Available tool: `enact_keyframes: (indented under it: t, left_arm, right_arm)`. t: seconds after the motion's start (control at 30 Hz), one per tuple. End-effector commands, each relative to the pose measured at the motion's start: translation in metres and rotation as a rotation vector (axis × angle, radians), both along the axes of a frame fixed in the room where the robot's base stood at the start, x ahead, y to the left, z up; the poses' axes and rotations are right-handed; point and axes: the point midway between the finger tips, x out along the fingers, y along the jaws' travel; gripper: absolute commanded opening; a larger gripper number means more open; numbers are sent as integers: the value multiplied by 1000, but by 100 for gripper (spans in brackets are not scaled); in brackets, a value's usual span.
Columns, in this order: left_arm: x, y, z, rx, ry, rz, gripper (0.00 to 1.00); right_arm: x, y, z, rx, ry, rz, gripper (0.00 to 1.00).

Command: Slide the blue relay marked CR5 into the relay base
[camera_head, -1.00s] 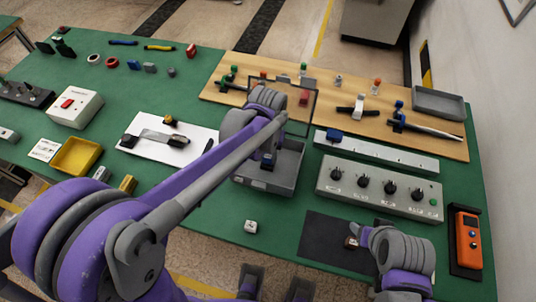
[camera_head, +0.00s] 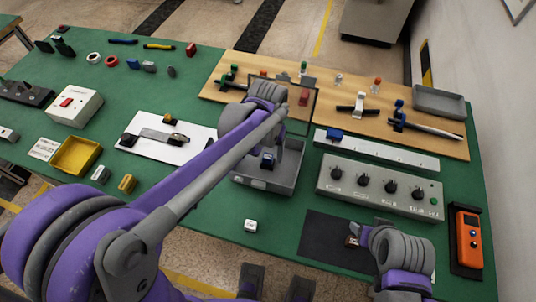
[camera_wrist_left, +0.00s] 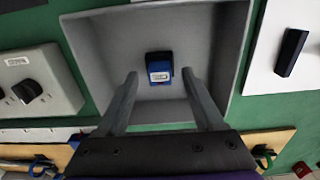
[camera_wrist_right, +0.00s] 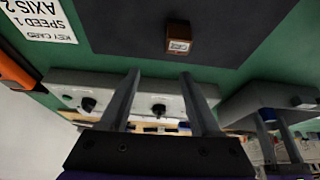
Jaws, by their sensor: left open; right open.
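A blue relay (camera_wrist_left: 159,66) with a white label stands in the grey bin (camera_wrist_left: 228,75); its marking is too small to read. In the head view the relay (camera_head: 267,160) shows below my left wrist. My left gripper (camera_wrist_left: 159,76) is open and empty, its fingers pointing toward the relay; I cannot tell how far above it they are. My right gripper (camera_wrist_right: 160,74) is open and empty near the black mat (camera_wrist_right: 120,25). A small brown block (camera_wrist_right: 178,38) with a label lies on that mat. I cannot clearly identify the relay base; a light strip (camera_head: 390,155) carries another blue block (camera_head: 333,135).
A grey control box (camera_head: 378,190) with several knobs stands right of the bin. An orange handheld device (camera_head: 467,240) lies at the right edge. A small white cube (camera_head: 250,226) sits near the front edge. A wooden board (camera_head: 440,142) with fixtures lies behind.

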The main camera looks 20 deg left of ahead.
Motion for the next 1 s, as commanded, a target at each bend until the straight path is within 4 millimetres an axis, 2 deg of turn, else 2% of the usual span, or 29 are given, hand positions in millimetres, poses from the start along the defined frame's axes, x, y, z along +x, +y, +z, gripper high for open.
enact_keyframes:
  t: [0.03,0.2,0.4,0.57,0.83,1.0]
  left_arm:
    - [0,0,12,0,0,0,69]
    - [0,0,48,0,0,0,69]
    - [0,0,78,0,0,0,69]
    - [0,0,87,0,0,0,69]
    - [0,0,87,0,0,0,69]
    - [0,0,87,0,0,52,38]
  right_arm:
    - [0,0,2,0,-1,0,63]
    - [1,0,6,0,-3,0,63]
    - [2,0,9,0,-4,0,63]
    - [2,0,10,0,-4,0,63]
    - [2,0,9,0,-4,0,63]
    - [3,0,15,0,-6,0,63]
